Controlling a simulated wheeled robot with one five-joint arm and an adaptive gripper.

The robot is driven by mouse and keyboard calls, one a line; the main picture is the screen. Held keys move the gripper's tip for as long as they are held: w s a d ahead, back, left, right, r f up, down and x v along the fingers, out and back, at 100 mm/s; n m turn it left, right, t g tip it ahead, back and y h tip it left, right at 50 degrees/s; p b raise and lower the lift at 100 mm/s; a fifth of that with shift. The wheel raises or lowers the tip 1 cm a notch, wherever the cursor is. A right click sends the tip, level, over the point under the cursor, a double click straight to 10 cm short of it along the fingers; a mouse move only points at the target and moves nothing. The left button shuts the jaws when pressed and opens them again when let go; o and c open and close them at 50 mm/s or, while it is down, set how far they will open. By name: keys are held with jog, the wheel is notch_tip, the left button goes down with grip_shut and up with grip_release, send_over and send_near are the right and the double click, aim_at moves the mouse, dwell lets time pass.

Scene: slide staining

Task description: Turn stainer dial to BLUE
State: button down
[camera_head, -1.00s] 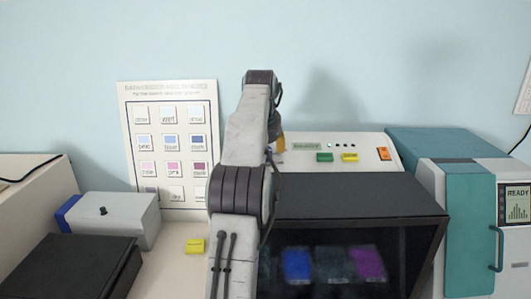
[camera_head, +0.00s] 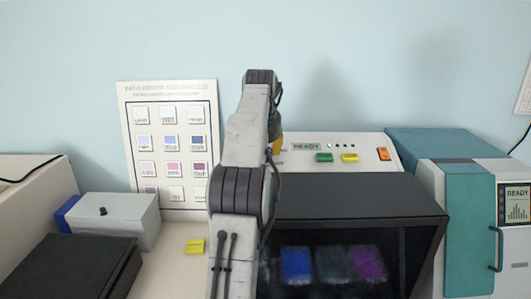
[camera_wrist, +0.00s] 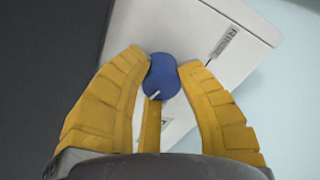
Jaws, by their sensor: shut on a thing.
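The stainer is the wide machine in the middle of the head view, with a dark lid and a white control panel (camera_head: 370,150) behind it. Its dial (camera_wrist: 163,76) is a blue round knob with a small white pointer mark, seen in the wrist view. My gripper (camera_wrist: 164,62) has yellow fingers on both sides of the dial, shut on it. A label reading "RIN…" (camera_wrist: 224,42) is on the panel near the right finger; other labels are mostly hidden. In the head view my arm hides the dial, and only a bit of yellow finger (camera_head: 277,145) shows.
A teal machine (camera_head: 467,215) stands right. A grey box (camera_head: 118,218) and a stain chart (camera_head: 170,88) are left.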

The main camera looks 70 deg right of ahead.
jog(key=shift+f, duration=0.2)
jog(key=c, duration=0.8)
grip_release()
jog(key=shift+r, duration=0.1)
jog(key=shift+r, duration=0.15)
jog(key=shift+v, duration=2.45)
jog(key=shift+s+a, duration=0.45)
jog(key=shift+a, duration=1.5)
jog(key=shift+s+a, duration=0.4)
jog(key=shift+a, duration=1.6)
jog(key=shift+s+a, duration=0.45)
jog(key=shift+a, duration=1.5)
